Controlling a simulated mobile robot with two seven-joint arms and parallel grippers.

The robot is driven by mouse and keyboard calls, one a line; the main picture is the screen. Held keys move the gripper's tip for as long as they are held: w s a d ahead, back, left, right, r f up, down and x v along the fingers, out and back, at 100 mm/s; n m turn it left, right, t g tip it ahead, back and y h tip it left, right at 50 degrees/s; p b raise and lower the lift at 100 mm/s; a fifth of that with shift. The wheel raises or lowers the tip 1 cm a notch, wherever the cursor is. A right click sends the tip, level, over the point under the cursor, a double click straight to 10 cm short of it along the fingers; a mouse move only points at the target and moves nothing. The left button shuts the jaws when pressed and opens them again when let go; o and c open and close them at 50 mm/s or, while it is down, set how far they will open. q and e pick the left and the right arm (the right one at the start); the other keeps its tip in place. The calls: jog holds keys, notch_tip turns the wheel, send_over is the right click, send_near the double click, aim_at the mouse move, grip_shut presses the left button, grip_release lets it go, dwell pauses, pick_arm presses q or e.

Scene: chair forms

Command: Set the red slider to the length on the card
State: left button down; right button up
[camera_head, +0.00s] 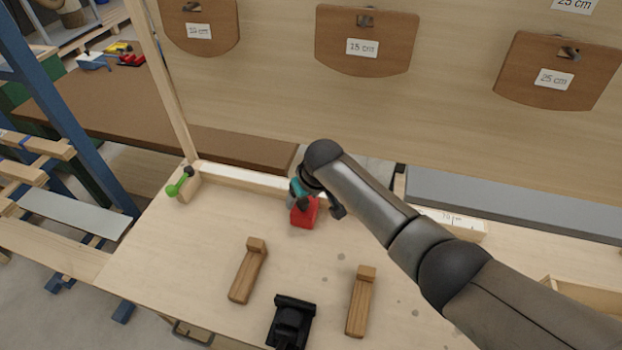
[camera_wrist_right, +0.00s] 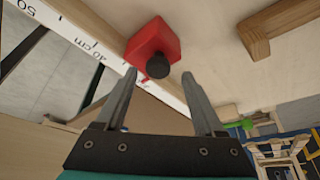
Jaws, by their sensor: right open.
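The red slider (camera_head: 304,212) sits at the back edge of the bench, beside a white scale strip (camera_head: 450,222). In the right wrist view the slider (camera_wrist_right: 150,42) has a black round knob (camera_wrist_right: 157,67) facing my gripper. The strip (camera_wrist_right: 80,40) there shows "50" and "40 cm" marks. My right gripper (camera_wrist_right: 163,82) is open, its fingertips just short of the knob and on either side of it. In the head view my right gripper (camera_head: 318,203) partly hides the slider. A white card (camera_head: 574,5) reading "25 cm" is cut off at the top right. My left gripper is out of view.
Brown wooden forms labelled "15 cm" (camera_head: 366,40) and "25 cm" (camera_head: 556,70) hang on the back board. Two wooden pieces (camera_head: 248,272) (camera_head: 361,300) and a black object (camera_head: 290,322) are on the bench. A green-handled item (camera_head: 180,183) is at its back left corner.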

jog(key=p+v, duration=0.2)
jog(key=v, duration=1.1)
jog(key=shift+r, duration=0.35)
jog(key=shift+s, duration=0.1)
